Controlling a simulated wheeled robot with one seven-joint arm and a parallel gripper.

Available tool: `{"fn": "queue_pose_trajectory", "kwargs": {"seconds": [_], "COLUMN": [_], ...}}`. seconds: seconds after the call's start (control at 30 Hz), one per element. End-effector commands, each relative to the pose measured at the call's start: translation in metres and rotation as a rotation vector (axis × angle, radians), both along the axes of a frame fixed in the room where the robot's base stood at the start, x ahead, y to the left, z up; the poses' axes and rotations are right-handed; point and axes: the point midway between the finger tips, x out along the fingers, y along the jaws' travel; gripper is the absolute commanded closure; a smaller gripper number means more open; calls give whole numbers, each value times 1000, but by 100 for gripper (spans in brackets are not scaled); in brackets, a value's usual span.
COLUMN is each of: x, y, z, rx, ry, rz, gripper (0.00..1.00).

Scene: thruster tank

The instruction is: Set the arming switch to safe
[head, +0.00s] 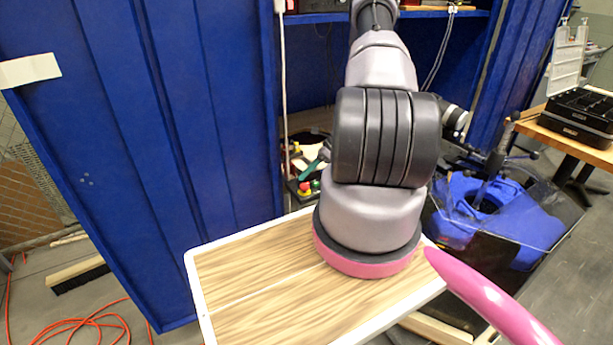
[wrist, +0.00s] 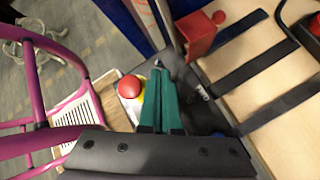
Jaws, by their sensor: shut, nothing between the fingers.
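My gripper (wrist: 158,70) has two teal fingers, which lie together and are shut with nothing between them. In the wrist view the fingertips are over a dark control panel (wrist: 190,80). A small dark part shows right at the fingertips; I cannot tell if it is the arming switch, or its setting, or whether the fingers touch it. A red round button (wrist: 130,87) on a yellow base is just left of the fingers. In the head view the teal fingers (head: 304,177) reach down to the panel beside the red button (head: 304,187), partly behind my arm.
A pale board with dark strips (wrist: 240,75) lies right. Blue cabinet walls (head: 150,120) flank the panel in the head view.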

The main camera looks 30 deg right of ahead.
Motion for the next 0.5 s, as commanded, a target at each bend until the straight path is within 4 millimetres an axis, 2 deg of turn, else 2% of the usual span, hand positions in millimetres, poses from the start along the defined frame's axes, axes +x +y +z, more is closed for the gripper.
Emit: {"fn": "queue_pose_trajectory", "kwargs": {"seconds": [0.27,0.5], "x": [10,8], "y": [2,1], "z": [1,2], "rx": [-9,-5], "ry": [206,198], "rz": [6,0], "gripper": [100,100]}}
